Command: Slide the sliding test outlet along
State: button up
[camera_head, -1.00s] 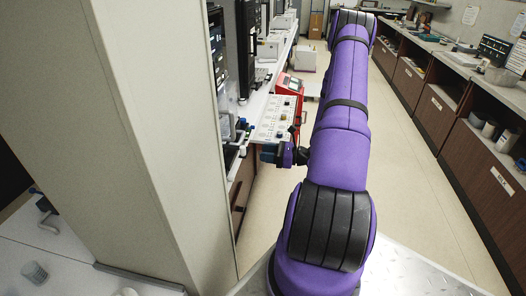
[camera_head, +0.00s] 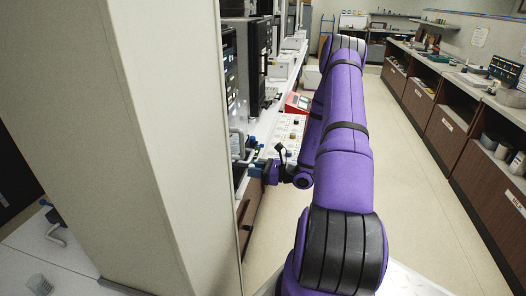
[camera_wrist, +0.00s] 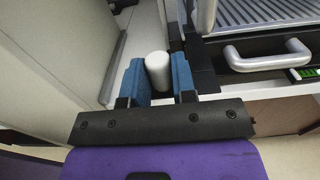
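In the wrist view my gripper (camera_wrist: 159,85) has its two blue fingers apart, one on each side of a short white cylinder (camera_wrist: 157,70). The cylinder nearly fills the gap; I cannot tell whether the fingers press on it. It stands beside a black block at the left end of the bench equipment. I cannot tell for sure whether this is the sliding test outlet. In the head view my gripper (camera_head: 262,168) is at the edge of the left bench, small and partly hidden, and the cylinder is not clear there.
A silver bar handle (camera_wrist: 266,56) sits right of the fingers, below a ribbed grey surface (camera_wrist: 262,12). A tall pale column (camera_head: 150,130) stands close on the left. A white control panel (camera_head: 290,130) lies past my gripper. The aisle floor (camera_head: 415,190) is clear.

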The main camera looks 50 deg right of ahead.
jog(key=shift+d, duration=0.1)
jog(key=w+d, duration=0.6)
jog(key=d, duration=0.5)
jog(key=shift+w, duration=0.3)
jog(key=o, duration=1)
jog(key=shift+d, duration=0.1)
jog(key=shift+c, duration=0.2)
jog(key=v, duration=1)
jog(key=shift+s+d, duration=0.2)
jog(key=shift+s, duration=0.1)
